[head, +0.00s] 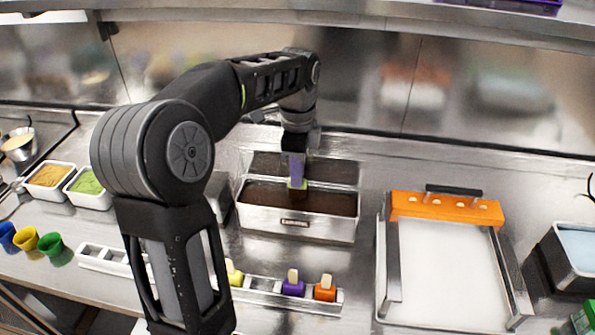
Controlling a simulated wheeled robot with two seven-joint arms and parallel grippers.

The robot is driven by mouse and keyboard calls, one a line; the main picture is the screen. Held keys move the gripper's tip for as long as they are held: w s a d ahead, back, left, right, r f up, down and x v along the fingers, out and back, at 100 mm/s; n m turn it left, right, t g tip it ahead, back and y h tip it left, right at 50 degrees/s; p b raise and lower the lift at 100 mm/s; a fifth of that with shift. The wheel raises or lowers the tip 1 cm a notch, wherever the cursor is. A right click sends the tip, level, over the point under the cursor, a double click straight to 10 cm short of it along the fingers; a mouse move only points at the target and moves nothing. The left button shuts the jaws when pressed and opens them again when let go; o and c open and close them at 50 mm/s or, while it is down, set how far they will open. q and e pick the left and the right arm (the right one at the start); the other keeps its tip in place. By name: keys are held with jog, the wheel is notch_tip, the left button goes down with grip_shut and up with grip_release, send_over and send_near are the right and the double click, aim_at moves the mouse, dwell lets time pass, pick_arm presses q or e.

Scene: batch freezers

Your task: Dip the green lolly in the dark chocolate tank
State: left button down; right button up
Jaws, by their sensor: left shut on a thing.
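The dark chocolate tank (270,221) is a steel tub of dark brown liquid in the middle of the counter, with a front label too small to read surely. My left gripper (297,178) points down over the tank and is shut on the green lolly (297,184). Only a small green part shows at the fingertips, just at the dark surface. I cannot tell how much of the lolly is in the chocolate. My right gripper is not in view.
A lolly rack (262,298) in front holds yellow (234,275), purple (293,287) and orange (325,290) lollies, sticks up. An orange holder (445,209) crosses a white tray (445,280) at right. Topping tubs (88,188) stand at left. A steel wall is behind.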

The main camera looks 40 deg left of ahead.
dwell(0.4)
pick_arm(q)
notch_tip(320, 180, up, 3)
jog(key=shift+r+p, duration=0.1)
jog(key=shift+p, duration=0.95)
jog(key=shift+r, duration=0.9)
